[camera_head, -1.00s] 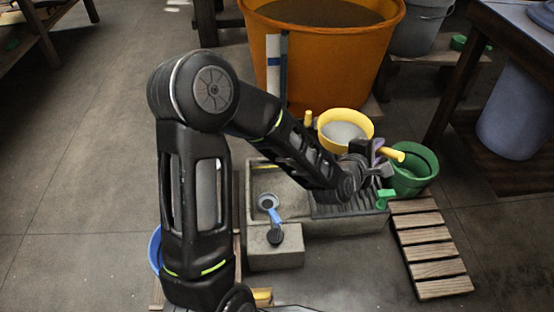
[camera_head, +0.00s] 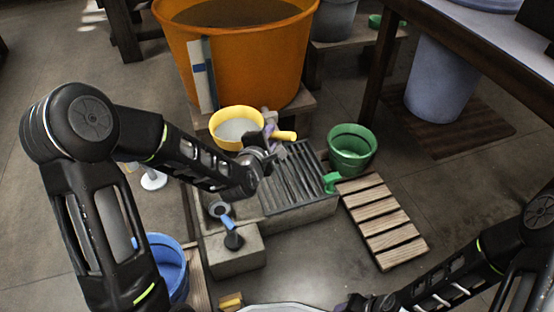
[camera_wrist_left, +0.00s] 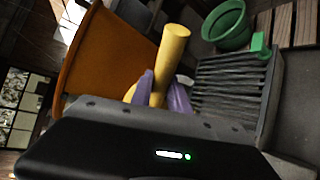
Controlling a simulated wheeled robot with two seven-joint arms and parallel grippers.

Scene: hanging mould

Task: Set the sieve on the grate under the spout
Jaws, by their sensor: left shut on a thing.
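The sieve (camera_head: 237,129) is round and yellow with a pale grey inside. It shows in the head view in front of the orange tub. My left gripper (camera_head: 269,141) is shut on its yellow handle (camera_head: 285,135). In the left wrist view the handle (camera_wrist_left: 168,62) stands between the purple fingertips, and most of the bowl is hidden. The dark ribbed grate (camera_head: 292,178) lies on the stone trough, to the right of and nearer than the sieve. It looks bare. A small grey part (camera_head: 268,117) behind the gripper may be the spout. My right gripper (camera_head: 368,302) is cut off at the bottom edge.
The orange tub (camera_head: 245,60) stands on a wooden stand behind. A green bucket (camera_head: 351,150) and a slatted wooden board (camera_head: 384,222) are right of the trough. A green piece (camera_head: 331,182) sits at the grate's edge. A blue bucket (camera_head: 168,265) is at the left.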

